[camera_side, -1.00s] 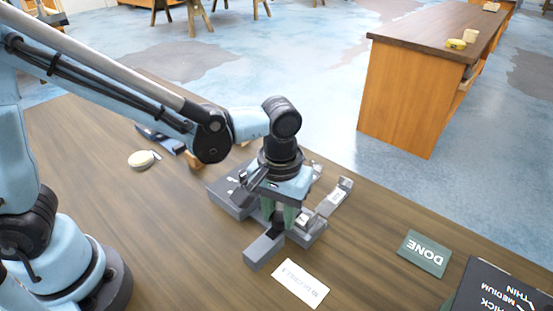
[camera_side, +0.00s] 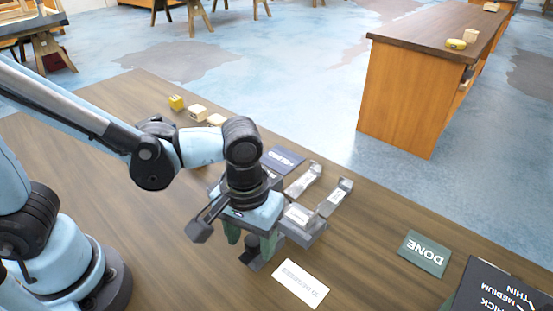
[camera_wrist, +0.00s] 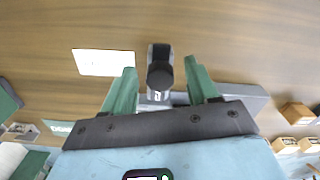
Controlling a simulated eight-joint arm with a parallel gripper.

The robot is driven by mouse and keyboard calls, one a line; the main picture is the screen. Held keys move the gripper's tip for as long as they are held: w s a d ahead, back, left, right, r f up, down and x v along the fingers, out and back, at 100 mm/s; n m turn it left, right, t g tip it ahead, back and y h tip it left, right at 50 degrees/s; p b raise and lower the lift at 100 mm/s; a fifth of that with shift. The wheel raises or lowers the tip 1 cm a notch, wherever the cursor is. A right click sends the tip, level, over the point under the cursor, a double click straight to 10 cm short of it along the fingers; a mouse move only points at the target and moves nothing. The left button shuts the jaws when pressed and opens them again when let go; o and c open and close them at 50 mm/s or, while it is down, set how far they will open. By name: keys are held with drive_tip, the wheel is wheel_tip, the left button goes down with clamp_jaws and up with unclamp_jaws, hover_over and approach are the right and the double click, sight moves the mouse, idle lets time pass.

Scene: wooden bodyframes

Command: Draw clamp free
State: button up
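A small clamp-like part with a dark round knob (camera_wrist: 160,74) shows between my fingers in the wrist view. Its dark top (camera_side: 251,243) also shows low between the fingers in the side view. It joins a grey block (camera_side: 258,262) at the front of the grey fixture (camera_side: 308,236). My gripper (camera_side: 250,240) points down with its two green fingers apart, one on each side of the knob. In the wrist view, my gripper (camera_wrist: 160,75) shows a gap between each finger and the knob. The gripper body hides much of the fixture.
Metal brackets (camera_side: 336,197) rise at the fixture's right. A white card (camera_side: 301,284) lies in front, and a green DONE card (camera_side: 424,253) lies to the right. A dark box (camera_side: 500,290) is at the lower right corner. Wooden blocks (camera_side: 197,112) and a dark blue card (camera_side: 284,159) are behind.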

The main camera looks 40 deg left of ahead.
sight(251, 241)
drive_tip(key=shift+w+r, duration=0.1)
drive_tip(key=shift+r, duration=0.05)
wheel_tip(251, 241, up, 12)
idle(0.8)
drive_tip(key=w+a+f+m+t, duration=0.1)
drive_tip(key=w+a+f+t, duration=0.1)
drive_tip(key=a, duration=0.6)
drive_tip(key=w+a+f+m+t, duration=0.1)
drive_tip(key=w+a+m+t, duration=0.1)
drive_tip(key=a+t, duration=0.3)
drive_tip(key=a, duration=0.4)
drive_tip(key=shift+w+f, duration=0.2)
drive_tip(key=shift+f, duration=0.15)
